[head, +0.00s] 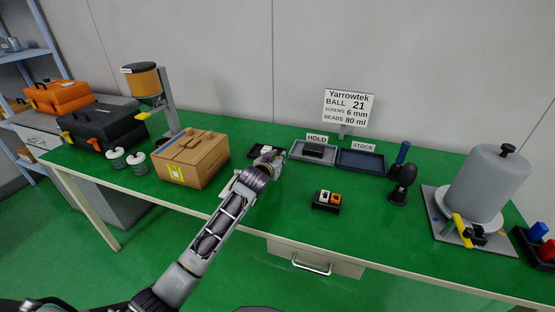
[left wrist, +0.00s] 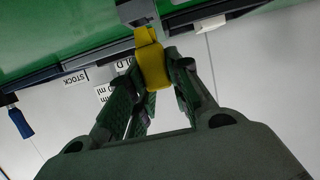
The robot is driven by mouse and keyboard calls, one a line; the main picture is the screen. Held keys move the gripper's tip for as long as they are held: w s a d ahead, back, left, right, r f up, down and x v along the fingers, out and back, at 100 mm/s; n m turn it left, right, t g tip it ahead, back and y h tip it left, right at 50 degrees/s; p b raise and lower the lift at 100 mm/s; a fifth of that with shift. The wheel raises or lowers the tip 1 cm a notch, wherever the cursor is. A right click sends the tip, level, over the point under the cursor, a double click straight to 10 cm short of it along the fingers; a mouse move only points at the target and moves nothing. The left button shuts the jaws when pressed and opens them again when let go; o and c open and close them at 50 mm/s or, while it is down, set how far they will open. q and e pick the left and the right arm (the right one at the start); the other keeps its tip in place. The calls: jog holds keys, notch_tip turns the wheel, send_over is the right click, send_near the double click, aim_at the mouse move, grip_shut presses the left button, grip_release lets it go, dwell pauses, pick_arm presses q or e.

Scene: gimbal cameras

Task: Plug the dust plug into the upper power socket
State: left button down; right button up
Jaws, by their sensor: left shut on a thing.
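My left gripper (head: 268,154) reaches over the green bench, between the cardboard box and the grey HOLD tray. In the left wrist view its fingers (left wrist: 155,85) are closed on a yellow piece (left wrist: 151,60), which I take to be the dust plug. The far end of the yellow piece is close to a small grey block (left wrist: 136,11); I cannot tell whether they touch. The plug cannot be made out in the head view. I cannot clearly identify the power sockets in either view. My right gripper is not in view.
The cardboard box (head: 190,158) stands left of my left arm. The HOLD tray (head: 312,151) and blue STOCK tray (head: 361,162) lie to the right. A small black holder (head: 326,207) sits nearer the front edge. A grey cylinder (head: 487,184) stands far right. The front middle bench is mostly clear.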

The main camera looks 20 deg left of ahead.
pick_arm(q)
jog(key=shift+r+p, duration=0.4)
dwell(0.5)
jog(key=shift+r+p, duration=1.1)
jog(key=shift+r, duration=0.05)
jog(key=shift+r, duration=0.15)
